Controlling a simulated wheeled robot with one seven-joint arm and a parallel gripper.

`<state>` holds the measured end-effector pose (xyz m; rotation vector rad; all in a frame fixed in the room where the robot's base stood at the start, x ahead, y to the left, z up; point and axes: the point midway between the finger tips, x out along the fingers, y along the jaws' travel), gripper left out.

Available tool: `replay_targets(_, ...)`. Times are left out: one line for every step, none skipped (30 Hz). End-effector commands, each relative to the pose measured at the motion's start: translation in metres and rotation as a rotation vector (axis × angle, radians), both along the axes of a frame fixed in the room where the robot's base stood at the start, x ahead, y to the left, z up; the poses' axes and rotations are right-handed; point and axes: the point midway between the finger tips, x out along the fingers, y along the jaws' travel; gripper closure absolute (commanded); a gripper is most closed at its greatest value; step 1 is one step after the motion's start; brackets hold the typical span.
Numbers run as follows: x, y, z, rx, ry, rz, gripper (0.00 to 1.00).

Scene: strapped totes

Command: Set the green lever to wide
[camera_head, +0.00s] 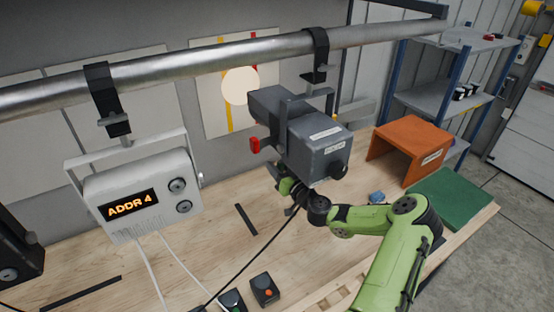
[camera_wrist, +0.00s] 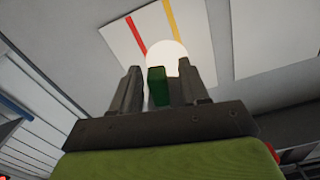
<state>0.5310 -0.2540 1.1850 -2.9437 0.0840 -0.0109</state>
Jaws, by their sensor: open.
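The green lever (camera_wrist: 158,88) shows in the wrist view as a short dark green bar. My gripper (camera_wrist: 159,70) is open, with one finger on each side of the lever. Whether either finger touches it I cannot tell. In the head view the grey box-shaped lamp (camera_head: 318,150) hangs from the overhead pipe, and my green wrist is just under and behind its lower left side. The fingers and the green lever are hidden there. A red lever (camera_head: 255,145) sticks out on the lamp's left.
The pipe (camera_head: 200,62) crosses above. A white device reading "ADDR 4" (camera_head: 140,195) hangs to the left. An orange open box (camera_head: 410,148) and a green mat (camera_head: 455,197) are on the bench at right. A round light spot (camera_head: 240,86) falls on the wall board.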

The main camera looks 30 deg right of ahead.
Motion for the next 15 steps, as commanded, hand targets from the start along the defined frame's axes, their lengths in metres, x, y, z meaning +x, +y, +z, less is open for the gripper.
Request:
replay_targets(0.0069,-0.0002,0.0027,0.001,-0.001,0.000,0.55)
replay_targets(0.0099,-0.0004,0.0023,0.000,-0.001,0.000,0.55)
replay_targets(0.0127,-0.0008,0.0017,0.000,0.000,-0.001,0.55)
replay_targets(0.0141,-0.0009,0.0012,0.001,0.000,-0.001,0.55)
replay_targets(0.0151,-0.0012,0.0008,0.001,0.000,-0.001,0.55)
replay_targets(0.0156,-0.0014,0.0002,0.001,0.000,-0.002,0.55)
replay_targets(0.0157,-0.0015,-0.0001,0.001,0.000,-0.002,0.55)
replay_targets(0.0157,-0.0014,-0.0004,0.001,0.001,-0.002,0.55)
replay_targets(0.0156,-0.0014,-0.0007,0.001,0.001,-0.002,0.55)
replay_targets(0.0156,-0.0013,-0.0009,0.001,0.001,-0.001,0.55)
replay_targets(0.0155,-0.0013,-0.0010,0.001,0.001,-0.001,0.55)
replay_targets(0.0155,-0.0013,-0.0010,0.001,0.001,-0.001,0.58)
replay_targets(0.0154,-0.0013,-0.0011,0.001,0.001,-0.001,0.63)
replay_targets(0.0154,-0.0013,-0.0011,0.000,0.001,-0.001,0.68)
replay_targets(0.0153,-0.0013,-0.0011,0.000,0.001,-0.001,0.74)
